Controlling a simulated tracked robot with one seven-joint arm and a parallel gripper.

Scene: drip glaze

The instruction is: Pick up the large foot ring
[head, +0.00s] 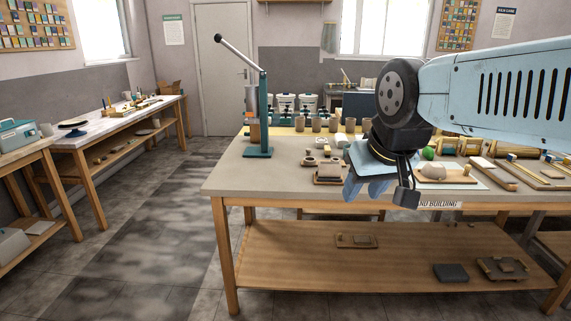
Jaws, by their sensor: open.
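My gripper (371,182) hangs over the front edge of the hand-building table (240,185), at the end of my light blue arm. Its jaws are open, and I see nothing held between them. A few small clay-coloured pieces (310,161) lie on the table just left of my gripper, and some look round. They are too small to tell which, if any, is the large foot ring. My gripper and arm hide part of the tabletop behind them.
A green lever press (258,152) stands on the table's left. Several clay cups (318,124) stand at the back. The table's front left corner is clear. A lower shelf (300,262) holds several pieces.

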